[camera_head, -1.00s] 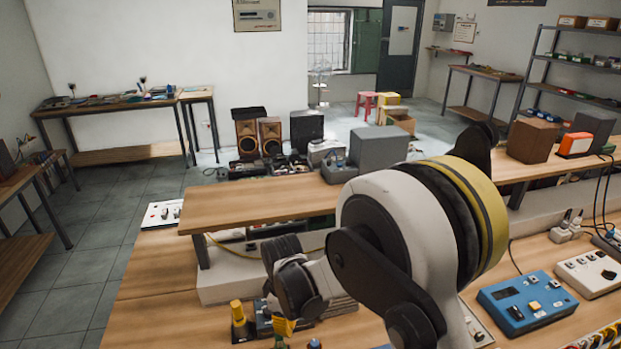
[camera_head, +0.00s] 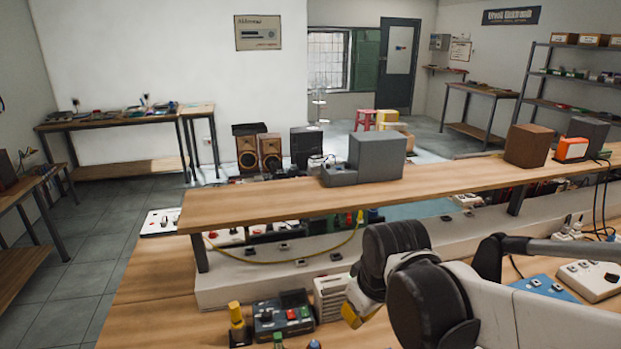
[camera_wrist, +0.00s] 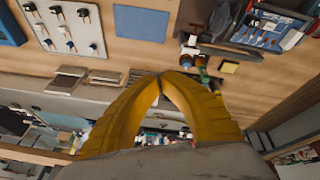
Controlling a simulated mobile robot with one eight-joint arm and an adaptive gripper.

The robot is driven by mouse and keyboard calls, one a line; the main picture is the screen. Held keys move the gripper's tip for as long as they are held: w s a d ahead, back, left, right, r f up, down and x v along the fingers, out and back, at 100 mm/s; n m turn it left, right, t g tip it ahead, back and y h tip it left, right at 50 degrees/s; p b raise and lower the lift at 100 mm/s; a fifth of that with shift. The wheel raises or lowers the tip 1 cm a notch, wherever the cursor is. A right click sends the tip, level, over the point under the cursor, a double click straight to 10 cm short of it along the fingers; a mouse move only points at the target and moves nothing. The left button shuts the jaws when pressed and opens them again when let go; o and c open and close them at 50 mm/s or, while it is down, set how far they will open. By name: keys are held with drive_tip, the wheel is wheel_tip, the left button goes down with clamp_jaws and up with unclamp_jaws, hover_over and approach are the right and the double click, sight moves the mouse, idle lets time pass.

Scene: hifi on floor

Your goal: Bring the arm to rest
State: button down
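My arm reaches in from the lower right of the head view, low over the wooden workbench (camera_head: 150,285). My gripper (camera_head: 352,318) is partly hidden behind my wrist; only a bit of its yellow fingers shows there. In the wrist view, the two yellow fingers of my gripper (camera_wrist: 158,77) meet at their tips, with nothing visible between them. The gripper is shut and looks empty.
A raised shelf (camera_head: 300,200) runs along the back of the bench, with a grey box (camera_head: 377,157) and a brown box (camera_head: 528,146) on it. A dark device (camera_head: 283,314) and a blue device (camera_head: 545,286) lie on the bench near my arm.

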drive_tip(key=s+d+m+t+b, duration=0.3)
drive_tip(key=s+d+m, duration=0.3)
drive_tip(key=s+d, duration=0.3)
drive_tip(key=shift+s+d+f+m+h, duration=0.2)
drive_tip(key=shift+s+f+m+h, duration=0.15)
drive_tip(key=shift+s, duration=0.25)
